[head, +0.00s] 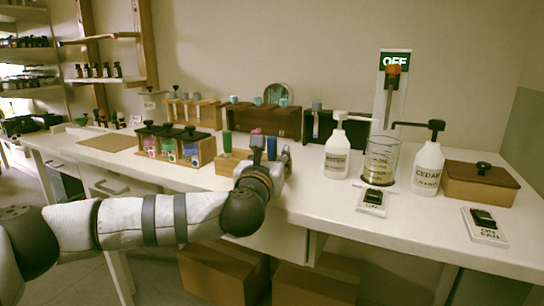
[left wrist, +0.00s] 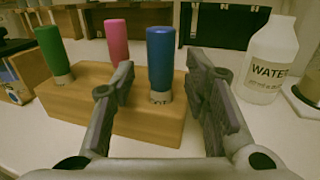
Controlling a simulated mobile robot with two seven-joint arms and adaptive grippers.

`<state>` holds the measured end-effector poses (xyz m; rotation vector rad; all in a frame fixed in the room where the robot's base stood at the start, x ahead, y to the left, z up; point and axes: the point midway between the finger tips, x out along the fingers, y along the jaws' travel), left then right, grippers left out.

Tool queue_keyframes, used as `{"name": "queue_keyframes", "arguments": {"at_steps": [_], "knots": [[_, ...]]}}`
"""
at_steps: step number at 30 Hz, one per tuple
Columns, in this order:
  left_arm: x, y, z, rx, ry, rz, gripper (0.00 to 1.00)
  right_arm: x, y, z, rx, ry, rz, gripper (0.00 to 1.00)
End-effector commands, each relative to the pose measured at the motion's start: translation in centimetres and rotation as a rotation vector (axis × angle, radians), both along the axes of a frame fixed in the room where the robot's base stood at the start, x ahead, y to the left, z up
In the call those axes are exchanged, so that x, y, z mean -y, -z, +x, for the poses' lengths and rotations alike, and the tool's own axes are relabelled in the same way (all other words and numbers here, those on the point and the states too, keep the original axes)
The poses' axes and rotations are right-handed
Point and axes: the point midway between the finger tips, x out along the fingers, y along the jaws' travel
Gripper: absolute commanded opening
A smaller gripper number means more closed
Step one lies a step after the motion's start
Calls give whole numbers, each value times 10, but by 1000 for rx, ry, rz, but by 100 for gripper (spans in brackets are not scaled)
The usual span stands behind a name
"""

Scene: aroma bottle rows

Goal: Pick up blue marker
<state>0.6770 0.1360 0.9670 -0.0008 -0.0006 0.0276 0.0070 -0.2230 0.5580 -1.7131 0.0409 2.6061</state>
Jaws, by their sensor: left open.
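The blue marker (left wrist: 161,55) stands upright in a wooden block (left wrist: 60,104) in the left wrist view, with a pale band at its base. It shows small in the head view (head: 271,147), partly hidden by my gripper. My left gripper (left wrist: 160,85) is open, with one finger on each side of the blue marker and visible gaps between. In the head view my left gripper (head: 270,155) is at the right end of the block. My right gripper is not in view.
A green marker (left wrist: 54,52) and a pink marker (left wrist: 117,42) stand in the same block, left of the blue one. A white WATER bottle (left wrist: 270,60) stands to the right. A rack of jars (head: 205,150) is left on the white table (head: 325,203).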

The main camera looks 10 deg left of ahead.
Motion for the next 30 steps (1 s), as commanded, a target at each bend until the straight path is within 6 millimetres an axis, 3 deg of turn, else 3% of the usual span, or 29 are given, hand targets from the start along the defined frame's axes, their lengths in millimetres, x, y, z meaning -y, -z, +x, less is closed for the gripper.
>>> {"name": "queue_keyframes", "arguments": {"at_steps": [3, 9, 15, 25, 30], "knots": [[0, 0, 11, 0, 1, 0, 42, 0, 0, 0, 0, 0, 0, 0], [0, 0, 12, -1, 2, 0, 42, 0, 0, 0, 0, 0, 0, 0], [0, 0, 12, -1, 2, 0, 0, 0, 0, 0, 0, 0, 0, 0], [0, -1, 11, 0, 2, 0, 0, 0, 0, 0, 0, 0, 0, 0], [0, -21, 11, 4, 1, -1, 0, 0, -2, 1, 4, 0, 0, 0]]}}
